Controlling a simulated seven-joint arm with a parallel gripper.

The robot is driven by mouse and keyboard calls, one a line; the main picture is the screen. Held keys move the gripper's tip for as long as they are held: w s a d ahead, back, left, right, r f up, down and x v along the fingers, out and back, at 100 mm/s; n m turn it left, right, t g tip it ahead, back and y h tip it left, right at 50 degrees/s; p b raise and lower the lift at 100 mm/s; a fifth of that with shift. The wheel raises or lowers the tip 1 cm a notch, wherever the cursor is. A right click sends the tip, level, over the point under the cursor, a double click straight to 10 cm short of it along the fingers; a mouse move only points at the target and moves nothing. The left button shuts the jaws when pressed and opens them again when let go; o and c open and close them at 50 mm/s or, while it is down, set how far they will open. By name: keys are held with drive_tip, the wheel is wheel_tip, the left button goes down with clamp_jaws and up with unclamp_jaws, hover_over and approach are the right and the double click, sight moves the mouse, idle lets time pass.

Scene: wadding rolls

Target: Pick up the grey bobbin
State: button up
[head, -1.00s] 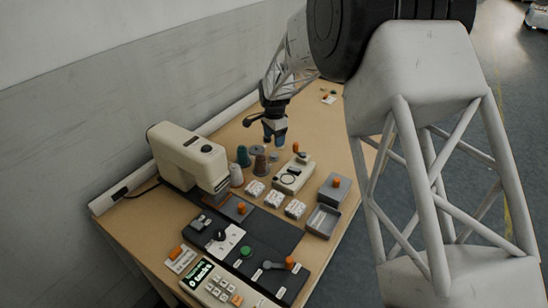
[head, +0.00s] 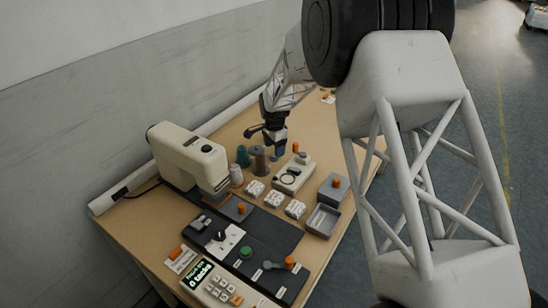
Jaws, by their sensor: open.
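My gripper (head: 279,152) points down over the table behind the light box with the orange knob. Its jaws are open and its bluish fingertips are low, just right of the thread spools. A small grey piece that looks like the grey bobbin (head: 273,158) shows at the fingertips, mostly hidden by them; I cannot tell whether they touch it. To its left stand a brown-grey spool (head: 259,160), a dark green spool (head: 243,156) and a pale grey cone (head: 236,176).
A cream sewing machine (head: 190,158) stands at the left, by the wall. Bare table (head: 315,135) shows right of my gripper.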

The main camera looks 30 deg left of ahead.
drive_tip(key=shift+f, duration=1.55)
drive_tip(key=shift+c, duration=0.3)
drive_tip(key=c, duration=1)
